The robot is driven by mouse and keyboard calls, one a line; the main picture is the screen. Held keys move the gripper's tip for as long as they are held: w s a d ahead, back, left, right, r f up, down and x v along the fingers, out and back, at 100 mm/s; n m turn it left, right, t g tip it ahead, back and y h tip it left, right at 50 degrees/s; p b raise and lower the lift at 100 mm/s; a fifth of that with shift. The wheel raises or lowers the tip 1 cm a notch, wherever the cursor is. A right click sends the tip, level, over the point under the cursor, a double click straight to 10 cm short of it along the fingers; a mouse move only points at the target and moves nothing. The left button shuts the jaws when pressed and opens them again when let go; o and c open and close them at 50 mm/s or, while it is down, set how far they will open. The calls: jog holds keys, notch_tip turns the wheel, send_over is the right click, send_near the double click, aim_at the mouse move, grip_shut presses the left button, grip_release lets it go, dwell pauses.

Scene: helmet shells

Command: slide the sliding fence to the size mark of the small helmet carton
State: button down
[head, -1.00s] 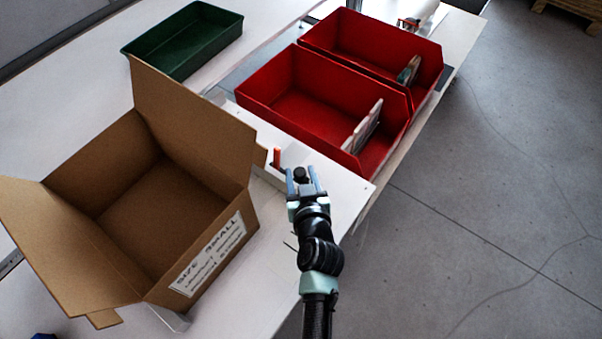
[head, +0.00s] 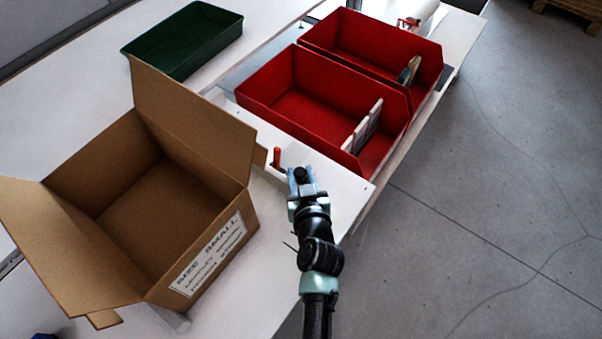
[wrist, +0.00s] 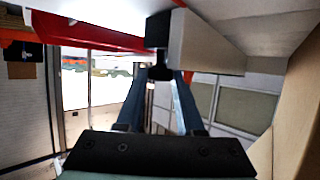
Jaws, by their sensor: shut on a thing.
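The small helmet carton (head: 165,205) stands open at the left in the head view, with a "SIZE SMALL" label (head: 210,254) on its front side. My gripper (head: 301,174) is beside the carton's right side, at the edge of a white board. It is shut on a black knob (wrist: 158,72), which sits between the fingertips in the wrist view. The knob adjoins a pale grey block (wrist: 205,45), which looks like part of the sliding fence. The rest of the fence and the size marks cannot be made out.
An orange-red lever (head: 277,157) stands just left of my gripper. Two red bins (head: 290,75) holding flat pieces stand behind it. A green tray (head: 185,45) is at the back left. Open floor lies to the right of the table.

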dwell(0.8)
jog(key=s+a+p, duration=0.1)
jog(key=s+a, duration=0.1)
jog(key=s+a+p, duration=0.1)
jog(key=s+a, duration=0.1)
jog(key=s, duration=0.1)
jog(key=s+a+p, duration=0.1)
jog(key=s+a, duration=0.1)
jog(key=s, duration=0.1)
jog(key=shift+s+p, duration=0.1)
jog(key=shift+p, duration=0.2)
jog(key=shift+d, duration=0.1)
jog(key=shift+d+f, duration=0.1)
jog(key=c, duration=0.8)
grip_release()
jog(key=shift+w, duration=0.2)
jog(key=shift+c, duration=0.2)
jog(key=b+v, duration=0.1)
jog(key=v, duration=1.2)
